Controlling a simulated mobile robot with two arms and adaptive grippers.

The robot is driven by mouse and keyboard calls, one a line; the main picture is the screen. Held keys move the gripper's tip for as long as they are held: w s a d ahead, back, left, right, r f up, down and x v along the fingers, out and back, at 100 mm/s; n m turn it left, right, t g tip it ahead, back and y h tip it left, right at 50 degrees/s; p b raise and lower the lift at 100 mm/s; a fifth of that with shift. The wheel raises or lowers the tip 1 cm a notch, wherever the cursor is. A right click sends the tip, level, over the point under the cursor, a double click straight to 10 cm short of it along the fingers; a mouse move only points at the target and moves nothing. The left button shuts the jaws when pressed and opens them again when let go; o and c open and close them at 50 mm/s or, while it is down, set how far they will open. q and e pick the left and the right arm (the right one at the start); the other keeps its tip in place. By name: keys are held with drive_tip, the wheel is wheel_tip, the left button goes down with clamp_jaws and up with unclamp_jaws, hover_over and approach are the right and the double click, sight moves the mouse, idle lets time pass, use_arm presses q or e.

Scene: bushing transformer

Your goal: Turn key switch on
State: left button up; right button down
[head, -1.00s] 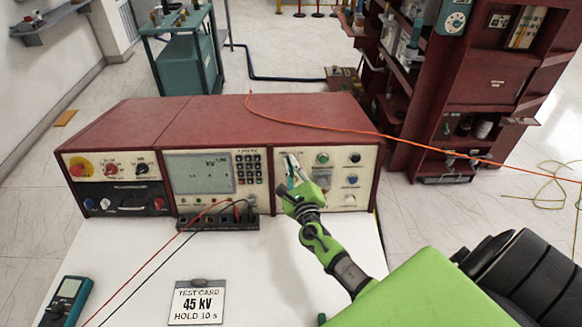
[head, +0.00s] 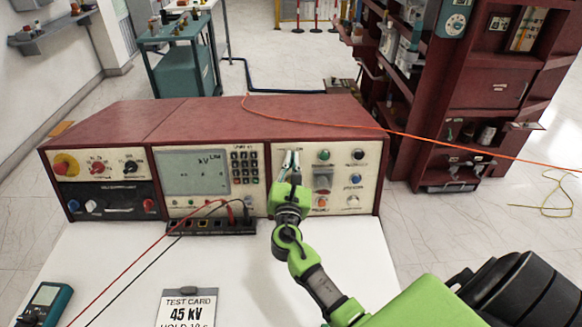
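The dark red test console (head: 225,120) stands on a white table, its front panels facing me. My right gripper (head: 290,160) is at the upper left of the right-hand cream panel (head: 336,200), with its fingertips against or just in front of it. The key switch is not visible; the gripper may be covering it. Whether the fingers are open or closed on something is too small to tell. Buttons show to the right of the gripper, including a green one (head: 324,155) and a blue one (head: 355,180). My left gripper is out of view.
A test card (head: 187,308) reading 45 kV and a teal meter (head: 45,303) lie on the white table (head: 240,280). Red and black leads run from the console's terminal strip (head: 212,227). An orange cable (head: 330,122) crosses the console top. A red cabinet (head: 465,90) stands at the right.

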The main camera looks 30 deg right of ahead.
drive_tip(key=m+g+b, duration=0.1)
drive_tip(key=m, duration=0.2)
drive_tip(key=shift+f+h, duration=0.15)
drive_tip(key=shift+h, duration=0.25)
drive_tip(key=shift+m+g+h+b, duration=0.3)
drive_tip(key=shift+m+g+b, duration=0.4)
drive_tip(key=shift+m, duration=1.4)
drive_tip(key=c, duration=2.5)
unclamp_jaws()
drive_tip(key=shift+c, duration=0.2)
drive_tip(key=shift+s, duration=0.15)
drive_tip(key=v, duration=1.2)
